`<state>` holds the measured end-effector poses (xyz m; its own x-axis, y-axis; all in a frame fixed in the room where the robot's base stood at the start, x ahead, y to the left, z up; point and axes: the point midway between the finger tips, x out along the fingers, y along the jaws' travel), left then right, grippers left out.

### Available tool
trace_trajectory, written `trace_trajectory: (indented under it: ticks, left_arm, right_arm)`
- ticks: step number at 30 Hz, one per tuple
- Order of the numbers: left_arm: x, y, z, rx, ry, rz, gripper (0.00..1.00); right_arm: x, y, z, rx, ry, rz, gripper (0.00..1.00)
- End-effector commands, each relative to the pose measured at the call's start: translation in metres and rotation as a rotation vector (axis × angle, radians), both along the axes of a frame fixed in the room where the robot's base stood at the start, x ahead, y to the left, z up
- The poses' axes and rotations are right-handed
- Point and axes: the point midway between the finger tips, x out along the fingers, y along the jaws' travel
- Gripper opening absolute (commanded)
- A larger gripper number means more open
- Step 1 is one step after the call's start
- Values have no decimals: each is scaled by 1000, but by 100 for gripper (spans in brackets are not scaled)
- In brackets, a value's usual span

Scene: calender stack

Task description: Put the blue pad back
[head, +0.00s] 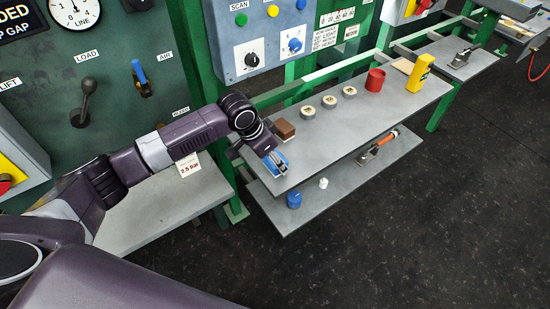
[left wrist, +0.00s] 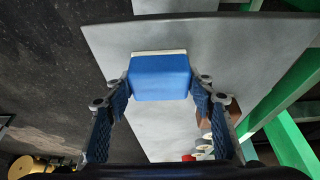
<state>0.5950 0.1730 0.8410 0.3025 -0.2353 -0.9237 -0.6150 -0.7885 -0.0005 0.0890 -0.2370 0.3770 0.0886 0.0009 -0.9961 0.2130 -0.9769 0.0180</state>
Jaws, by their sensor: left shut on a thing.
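The blue pad (left wrist: 160,77), a blue block with a cream layer on one side, is between the fingers of my left gripper (left wrist: 160,98). The gripper is shut on it. In the head view my left gripper (head: 274,160) is at the near left end of the upper grey shelf (head: 335,128), and a little of the pad's blue shows there. I cannot tell whether the pad touches the shelf. A brown block (head: 285,130) stands on the shelf just behind the gripper. My right gripper is not in view.
Several pale discs (head: 329,101), a red cup (head: 375,79) and a yellow bottle (head: 420,73) stand along the upper shelf. The lower shelf (head: 340,190) holds a blue item (head: 294,200), a small white item (head: 323,183) and an orange-handled tool (head: 382,140). The upper shelf's front strip is clear.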

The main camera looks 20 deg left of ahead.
Motion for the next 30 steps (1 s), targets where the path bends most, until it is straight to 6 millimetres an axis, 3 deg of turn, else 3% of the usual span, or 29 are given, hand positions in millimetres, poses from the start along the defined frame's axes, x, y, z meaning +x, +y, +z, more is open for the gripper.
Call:
trace_trajectory:
  ticks: [7, 8, 12, 23, 30]
  left_arm:
    - [0, -1, -1, -1, 0, 0, 27]
    - [0, 0, -2, -1, 0, 0, 51]
    - [0, 0, -1, -1, 0, 0, 66]
    - [0, 1, 3, -1, -2, 0, 68]
    - [-11, 10, 41, -1, -5, 0, 68]
  right_arm:
    - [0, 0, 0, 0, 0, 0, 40]
    - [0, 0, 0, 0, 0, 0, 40]
    - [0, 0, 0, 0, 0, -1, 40]
    - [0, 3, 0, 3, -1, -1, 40]
    - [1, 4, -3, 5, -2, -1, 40]
